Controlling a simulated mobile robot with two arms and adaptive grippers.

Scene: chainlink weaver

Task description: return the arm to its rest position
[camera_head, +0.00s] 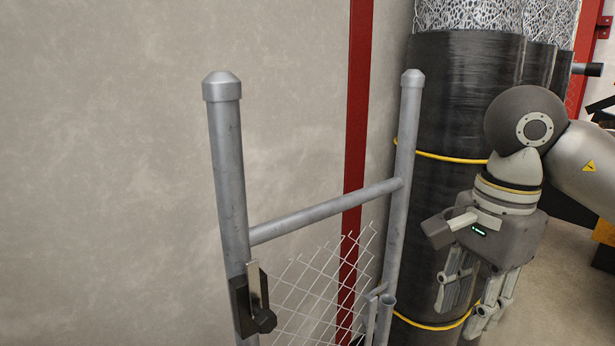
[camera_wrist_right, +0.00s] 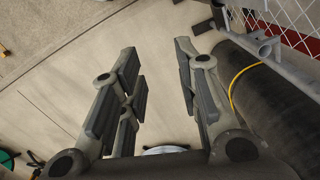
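My right gripper (camera_head: 468,290) hangs down at the right of the head view, in front of the black-wrapped mesh rolls (camera_head: 458,100). In the right wrist view its two fingers (camera_wrist_right: 160,88) stand well apart with nothing between them, only bare floor beyond. It is open and empty, to the right of the grey metal gate frame (camera_head: 320,211) and apart from it. My left gripper is not in either view.
The gate frame has a black latch (camera_head: 253,302) on its left post and chain-link mesh (camera_head: 322,285) below its crossbar. Yellow bands (camera_head: 440,157) wrap the rolls. A red post (camera_head: 358,100) stands against the plain wall (camera_head: 130,180). Open floor (camera_wrist_right: 140,25) lies below the right gripper.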

